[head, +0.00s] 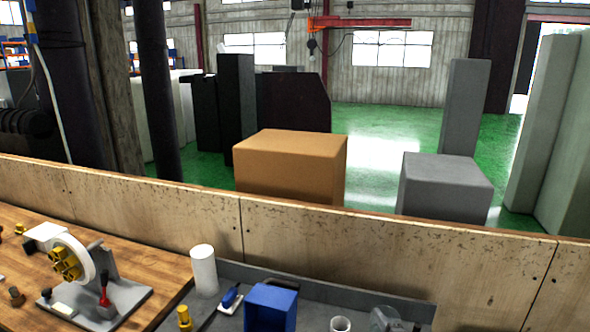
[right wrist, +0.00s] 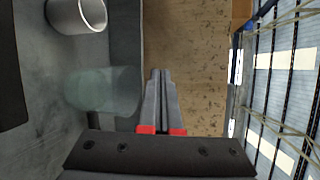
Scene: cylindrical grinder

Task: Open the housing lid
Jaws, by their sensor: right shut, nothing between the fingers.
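My right gripper (right wrist: 161,74) shows in the right wrist view with its grey fingers together and nothing between them. The fingers point toward the speckled wooden board. I cannot make out this gripper clearly in the head view, and my left gripper is not in view. A blue box-shaped part (head: 270,308) with a dark handle-like bar (head: 284,282) behind it stands on the grey bench surface at bottom centre. At left is a fixture (head: 88,262) with a white disc, yellow jaws and a red-handled clamp. I cannot tell which part is the housing lid.
A white cylinder (head: 204,270) stands left of the blue part. A white ring-like cup (head: 340,324) and a clear cylinder (head: 384,317) are to its right. The clear cylinder (right wrist: 104,90) lies left of my fingers in the wrist view. A wooden board (head: 345,245) borders the bench.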

